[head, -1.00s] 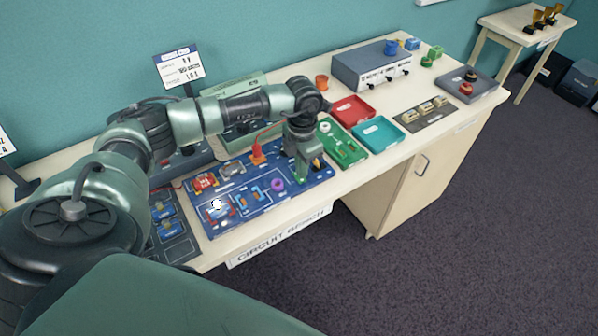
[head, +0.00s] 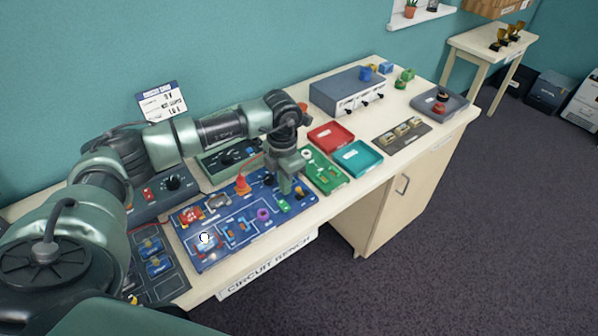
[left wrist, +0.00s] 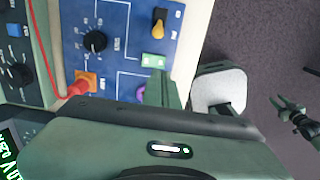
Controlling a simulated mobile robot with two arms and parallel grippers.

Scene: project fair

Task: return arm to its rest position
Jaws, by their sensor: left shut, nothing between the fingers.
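My left arm comes in from the left of the head view and reaches over the bench. My left gripper (head: 285,189) is shut and empty, pointing down above the right part of the blue circuit board (head: 207,262). A green piece (head: 284,206) and a yellow-tipped lever (head: 299,193) on the board are close to it. In the left wrist view, the left gripper's finger (left wrist: 165,91) is beside the green piece (left wrist: 153,60); I cannot tell the height gap. At that view's right edge, what looks like my right gripper (left wrist: 285,106) hangs over the floor, its jaw state unclear.
A red lead with an orange plug (head: 241,184) is beside the left gripper. A green board (head: 325,173), a red tray (head: 331,135), a teal tray (head: 358,158) and a grey box (head: 336,90) stand to the right. Dark carpet in front of the bench is clear.

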